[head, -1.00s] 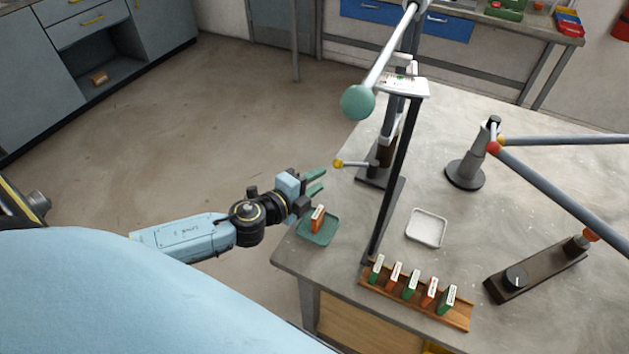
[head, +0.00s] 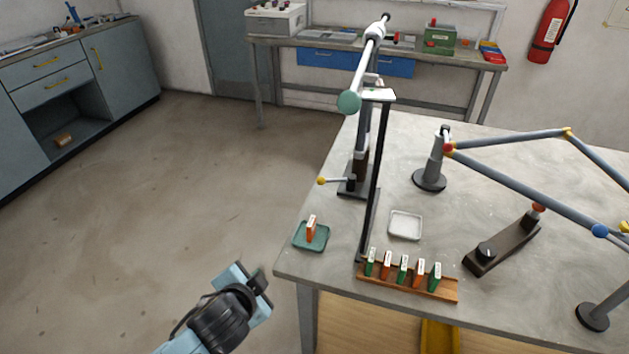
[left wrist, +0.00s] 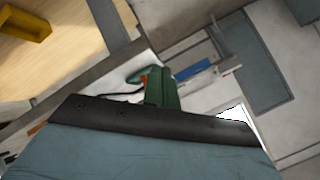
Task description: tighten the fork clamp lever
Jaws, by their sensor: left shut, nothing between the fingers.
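A short lever with a yellow knob (head: 321,181) sticks out to the left from the foot of the dark upright post (head: 361,150) on the table's left side. A long pale lever with a green ball (head: 349,102) slants from the top of the post. No readable label shows which is the fork clamp lever. My left gripper (head: 258,281) is low, left of the table's front corner, well apart from both levers. Its fingertips are hard to see there. In the left wrist view its green fingers (left wrist: 162,88) are shut and empty. My right gripper is out of view.
A green tray with an orange block (head: 311,228) sits at the table's left edge. A wooden rack (head: 408,282) of several labelled blocks lies in front, and a white tray (head: 405,225) behind it. Grey tubes (head: 525,184) span the right. Floor left of the table is clear.

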